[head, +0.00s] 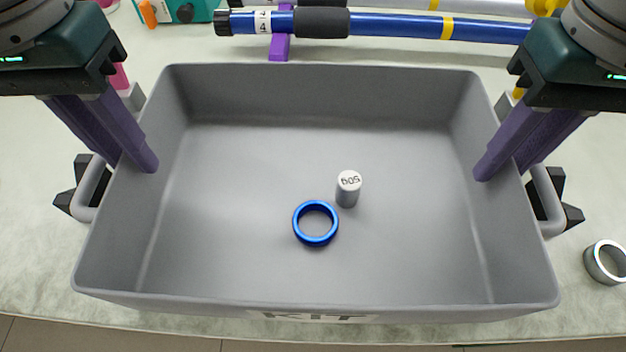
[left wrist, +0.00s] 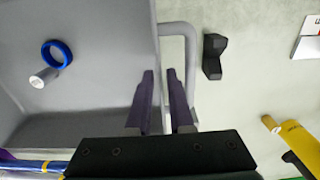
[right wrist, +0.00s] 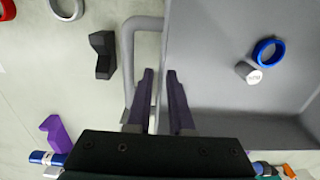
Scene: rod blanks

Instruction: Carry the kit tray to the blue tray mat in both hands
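The grey kit tray (head: 230,260) sits on the pale table, a KIT label on its near wall. It holds a blue ring (head: 298,226) and a grey cylinder (head: 347,195) with a white marked top. My left gripper (head: 132,165) points down over the tray's left wall, one finger inside, one outside by the left handle (head: 92,190). My right gripper (head: 503,177) does likewise at the right wall, by the right handle (head: 546,200). Both look open, with a gap between fingers around the wall in the wrist views. I see no blue tray mat.
Behind the tray, a blue rod (head: 400,25) with a black sleeve lies across a purple support (head: 280,46). A silver ring (head: 592,262) lies right of the tray. Black blocks (left wrist: 212,56) stand beyond the handles. The table's front edge runs just below the tray.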

